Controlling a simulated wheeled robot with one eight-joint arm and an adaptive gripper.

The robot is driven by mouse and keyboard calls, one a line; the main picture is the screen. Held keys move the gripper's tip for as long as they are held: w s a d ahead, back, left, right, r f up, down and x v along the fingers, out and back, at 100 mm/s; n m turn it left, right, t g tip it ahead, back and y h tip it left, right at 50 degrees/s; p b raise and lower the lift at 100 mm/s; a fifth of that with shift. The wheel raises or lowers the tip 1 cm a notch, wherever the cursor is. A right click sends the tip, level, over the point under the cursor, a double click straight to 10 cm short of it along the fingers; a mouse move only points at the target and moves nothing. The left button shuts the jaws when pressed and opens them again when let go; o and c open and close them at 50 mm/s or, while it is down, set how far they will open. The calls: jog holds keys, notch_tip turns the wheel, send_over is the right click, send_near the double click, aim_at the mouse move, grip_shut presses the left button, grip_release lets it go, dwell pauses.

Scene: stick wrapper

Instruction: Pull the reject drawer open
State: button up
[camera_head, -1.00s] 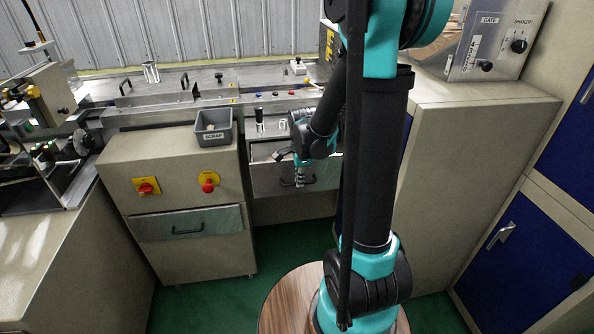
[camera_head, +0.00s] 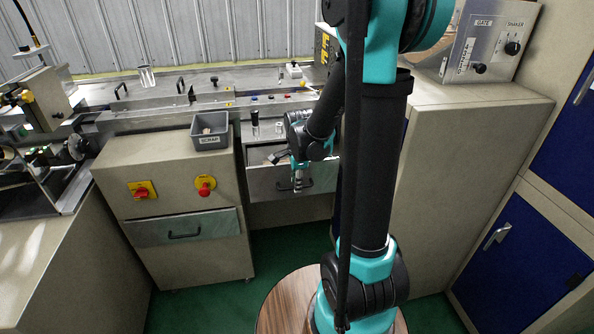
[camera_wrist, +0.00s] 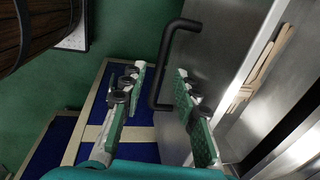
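The drawer (camera_head: 268,186) at my gripper has a grey metal front and stands partly out, with its inside showing above the front. I see no label on it. In the wrist view its front (camera_wrist: 208,62) carries a black bar handle (camera_wrist: 170,58). Thin pale wooden sticks (camera_wrist: 258,70) lie in the drawer. My gripper (camera_wrist: 160,108) is open, with one green-padded finger on each side of the handle's near end. Gaps show between handle and pads. In the head view my gripper (camera_head: 297,182) is small at the drawer front and partly covers the handle.
A grey SCRAP bin (camera_head: 210,132) stands on the cabinet to the left. That cabinet has a closed drawer (camera_head: 184,229), a red knob (camera_head: 205,186) and a red switch (camera_head: 142,191). A beige cabinet (camera_head: 450,200) stands right of my arm. Green floor (camera_head: 278,242) is clear before the drawer.

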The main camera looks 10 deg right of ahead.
notch_tip(320, 180, up, 11)
jog(key=s, duration=0.2)
dwell(0.3)
jog(key=shift+r, duration=0.1)
jog(key=s+d+f+n+t, duration=0.1)
jog(key=s+d+f+n, duration=0.1)
jog(key=s+f+n, duration=0.3)
jog(key=s+d+f+n+t, duration=0.1)
jog(key=s+f+n, duration=0.4)
jog(key=s+n, duration=0.5)
jog(key=d+n, duration=0.1)
jog(key=n, duration=0.1)
jog(key=shift+f+n, duration=0.2)
jog(key=shift+n, duration=0.2)
jog(key=shift+w+a, duration=0.1)
